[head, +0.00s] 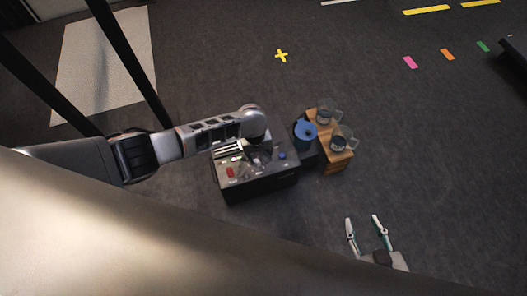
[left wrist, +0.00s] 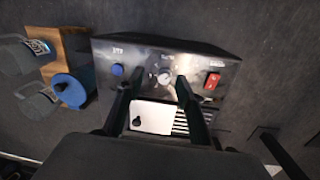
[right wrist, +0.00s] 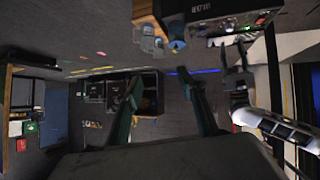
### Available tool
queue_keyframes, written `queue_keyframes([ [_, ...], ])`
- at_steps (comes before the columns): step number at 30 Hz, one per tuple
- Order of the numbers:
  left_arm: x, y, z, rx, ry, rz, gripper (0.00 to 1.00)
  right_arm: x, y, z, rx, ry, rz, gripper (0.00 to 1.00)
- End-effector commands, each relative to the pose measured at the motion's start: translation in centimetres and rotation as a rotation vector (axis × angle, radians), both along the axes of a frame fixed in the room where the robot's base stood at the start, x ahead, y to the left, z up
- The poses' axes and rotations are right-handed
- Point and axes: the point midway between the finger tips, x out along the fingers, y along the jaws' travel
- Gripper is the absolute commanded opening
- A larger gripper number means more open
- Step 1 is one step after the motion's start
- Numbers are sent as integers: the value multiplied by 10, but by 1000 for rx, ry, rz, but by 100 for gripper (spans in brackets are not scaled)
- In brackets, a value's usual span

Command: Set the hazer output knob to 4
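The hazer is a dark box (head: 262,185) on the floor, below my left arm in the head view. In the left wrist view its panel (left wrist: 205,68) carries a small pale round knob (left wrist: 165,76) near the middle. My left gripper (left wrist: 158,78) is open, its fingertips on either side of that knob; contact cannot be told. The knob's scale is too small to read. A black knob (left wrist: 138,121) sits on a white plate between the fingers, nearer the wrist. In the head view the arm hides the left fingertips. My right gripper (head: 363,219) is open and empty, right of the box.
The panel also has a blue button (left wrist: 117,70) and a red switch (left wrist: 211,82). A blue-lidded canister (head: 305,130) and a wooden stand (head: 336,158) with clear mugs stand right of the box. The floor around my right gripper is clear.

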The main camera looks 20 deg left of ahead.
Motion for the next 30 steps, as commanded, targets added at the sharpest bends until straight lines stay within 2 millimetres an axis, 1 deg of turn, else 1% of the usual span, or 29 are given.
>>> queue_keyframes([
  [1, 3, 11, -9, 25, 22, 27, 37, -3, 0, -7, -1, 9, 0, 40],
  [3, 8, 21, -9, 51, 36, 59, 37, -1, 0, -6, -2, 5, 1, 40],
  [6, 13, 27, -10, 67, 43, 83, 37, 1, 0, -5, -3, 2, 1, 40],
  [8, 13, 28, -14, 69, 46, 88, 37, 0, 0, -8, -3, 8, 1, 40],
  [10, 11, 28, -23, 70, 49, 87, 37, -4, 1, -14, -3, 19, 3, 40],
  [14, 8, 28, -47, 70, 54, 86, 37, -11, 4, -23, 5, 38, 7, 40],
  [17, 8, 29, -63, 70, 55, 85, 37, -13, 8, -24, 16, 41, 11, 40],
  [21, 9, 28, -79, 69, 52, 84, 37, -9, 12, -19, 31, 25, 14, 40],
  [23, 10, 28, -82, 69, 49, 84, 37, -4, 17, -13, 47, 9, 16, 40],
  [26, 13, 28, -84, 67, 44, 86, 37, 5, 27, -3, 75, -18, 19, 40],
  [30, 15, 28, -83, 67, 39, 86, 37, 9, 29, 4, 85, -34, 16, 40],
])
